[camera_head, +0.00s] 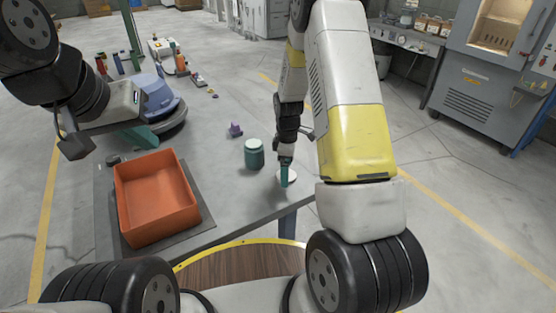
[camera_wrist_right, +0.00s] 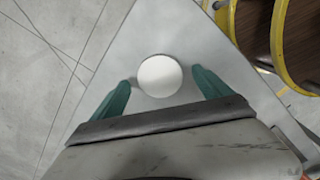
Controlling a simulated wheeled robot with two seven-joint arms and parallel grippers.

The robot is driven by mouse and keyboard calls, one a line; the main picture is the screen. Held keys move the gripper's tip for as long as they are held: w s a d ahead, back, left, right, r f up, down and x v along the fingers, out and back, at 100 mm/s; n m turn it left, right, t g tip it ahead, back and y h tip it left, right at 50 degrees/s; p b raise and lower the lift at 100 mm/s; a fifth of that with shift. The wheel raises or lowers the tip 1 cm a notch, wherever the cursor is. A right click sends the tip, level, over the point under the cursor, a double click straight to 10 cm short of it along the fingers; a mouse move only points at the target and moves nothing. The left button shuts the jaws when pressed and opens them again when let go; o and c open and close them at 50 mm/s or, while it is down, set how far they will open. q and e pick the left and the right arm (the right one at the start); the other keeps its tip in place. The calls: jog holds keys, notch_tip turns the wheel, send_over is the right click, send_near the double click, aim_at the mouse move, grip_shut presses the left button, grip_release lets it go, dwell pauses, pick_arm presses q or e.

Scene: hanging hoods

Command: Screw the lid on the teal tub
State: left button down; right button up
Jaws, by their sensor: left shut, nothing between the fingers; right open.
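The teal tub (camera_head: 254,156) stands upright on the grey table, right of the orange bin. A round white lid (camera_head: 293,178) lies flat near the table's right edge, apart from the tub. It also shows whole in the right wrist view (camera_wrist_right: 160,75). My right gripper (camera_head: 285,183) is over the lid with its fingers open. In the right wrist view my right gripper (camera_wrist_right: 161,77) has one teal finger to each side of the lid, with gaps visible. My left gripper (camera_head: 148,142) is shut and empty, raised behind the orange bin.
The orange bin (camera_head: 127,205) sits on a dark mat at the table's near left. A small purple object (camera_head: 235,129) stands behind the tub. Several bottles and small items are farther back left. The table between bin and tub is clear.

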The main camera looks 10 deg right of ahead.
jog(key=shift+f, duration=0.5)
jog(key=c, duration=1.4)
jog(key=shift+r, duration=0.1)
jog(key=shift+c, duration=0.2)
notch_tip(320, 180, up, 10)
